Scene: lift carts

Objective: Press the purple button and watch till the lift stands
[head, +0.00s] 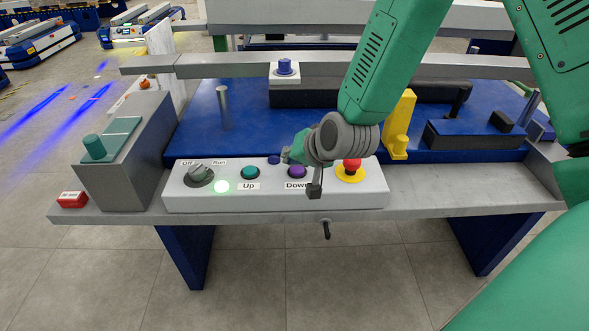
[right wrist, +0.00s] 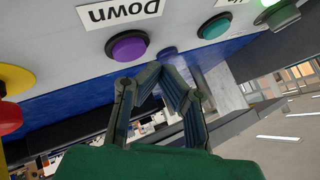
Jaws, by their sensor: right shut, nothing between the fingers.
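The purple button (head: 297,172) sits on the white control box (head: 235,201), above the label "Down"; it also shows in the right wrist view (right wrist: 129,47). My right gripper (head: 287,155) is shut and empty. It is just behind the button in the head view. In the right wrist view its fingertips (right wrist: 152,75) are close to the purple button, pointing beside it; I cannot tell whether they touch anything. The button's face is uncovered there. The blue deck (head: 195,125) of what may be the lift lies behind the box. My left gripper is not in view.
A yellow bracket (head: 400,125) stands behind. The right shelf (head: 460,188) is clear.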

